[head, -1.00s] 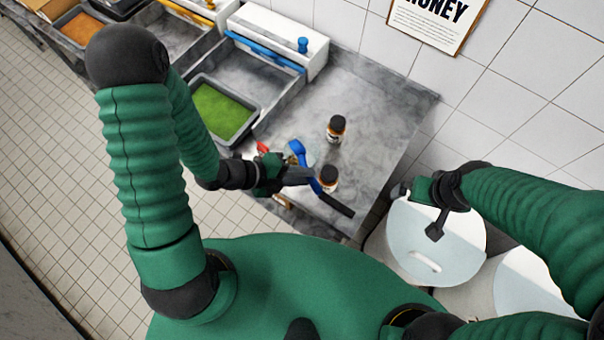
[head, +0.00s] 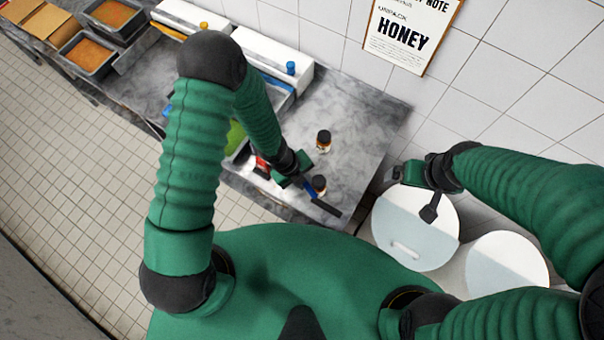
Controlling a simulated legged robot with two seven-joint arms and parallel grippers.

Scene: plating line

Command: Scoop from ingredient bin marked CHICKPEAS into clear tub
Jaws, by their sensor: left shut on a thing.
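My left gripper (head: 300,181) is over the right part of the steel counter, shut on a blue and black utensil (head: 327,208) that looks like the scoop. Its dark handle end points down and right; its bowl is hidden behind the gripper and arm. Two grey bins (head: 75,66) at the upper left hold orange-brown contents. Another bin with green contents (head: 236,138) is mostly behind my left arm. No CHICKPEAS mark is readable. I cannot make out the clear tub. My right gripper (head: 430,208) hangs empty over a white round lid; its finger gap is unclear.
A small red thing (head: 262,163) lies near the front edge. White round lids (head: 415,235) are at right.

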